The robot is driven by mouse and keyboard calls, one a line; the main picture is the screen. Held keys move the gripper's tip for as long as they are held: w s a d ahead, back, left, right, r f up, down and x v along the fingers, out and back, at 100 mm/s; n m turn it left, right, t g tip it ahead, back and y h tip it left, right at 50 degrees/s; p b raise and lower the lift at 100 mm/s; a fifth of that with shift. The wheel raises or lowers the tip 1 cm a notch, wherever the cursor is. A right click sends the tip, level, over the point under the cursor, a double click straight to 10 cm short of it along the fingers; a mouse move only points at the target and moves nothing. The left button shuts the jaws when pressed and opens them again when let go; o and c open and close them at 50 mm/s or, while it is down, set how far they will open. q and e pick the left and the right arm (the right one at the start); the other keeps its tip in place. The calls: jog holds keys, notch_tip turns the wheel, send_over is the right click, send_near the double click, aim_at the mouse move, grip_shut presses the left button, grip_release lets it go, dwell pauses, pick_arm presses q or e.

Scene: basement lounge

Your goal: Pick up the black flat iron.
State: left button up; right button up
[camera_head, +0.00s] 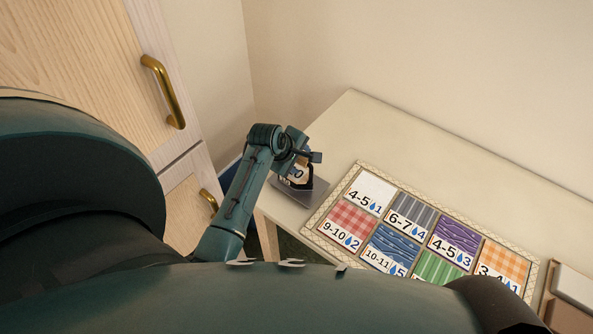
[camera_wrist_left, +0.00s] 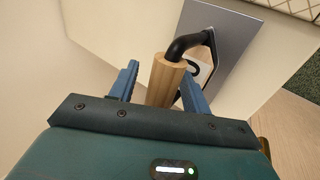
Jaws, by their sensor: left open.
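The flat iron (camera_head: 297,181) stands on a grey plate (camera_head: 300,203) at the left end of the table; my left gripper partly covers it. In the left wrist view the iron shows a black curved bracket (camera_wrist_left: 189,45) and a wooden grip (camera_wrist_left: 164,82). The grey plate lies beyond it. My left gripper (camera_head: 303,153) is at the iron's top. Its two blue fingers (camera_wrist_left: 160,72) are open, one on each side of the wooden grip, with visible gaps. My right gripper is not in view.
A board of patterned fabric squares (camera_head: 410,222) lies on the table (camera_head: 400,130), right of the iron. A wooden cabinet with brass handles (camera_head: 163,92) stands at the left. The wall runs behind the table. A pale box (camera_head: 574,287) is at the right edge.

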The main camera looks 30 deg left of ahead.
pick_arm(q)
jog(key=c, duration=1)
jog(key=shift+w+r, duration=0.1)
grip_shut()
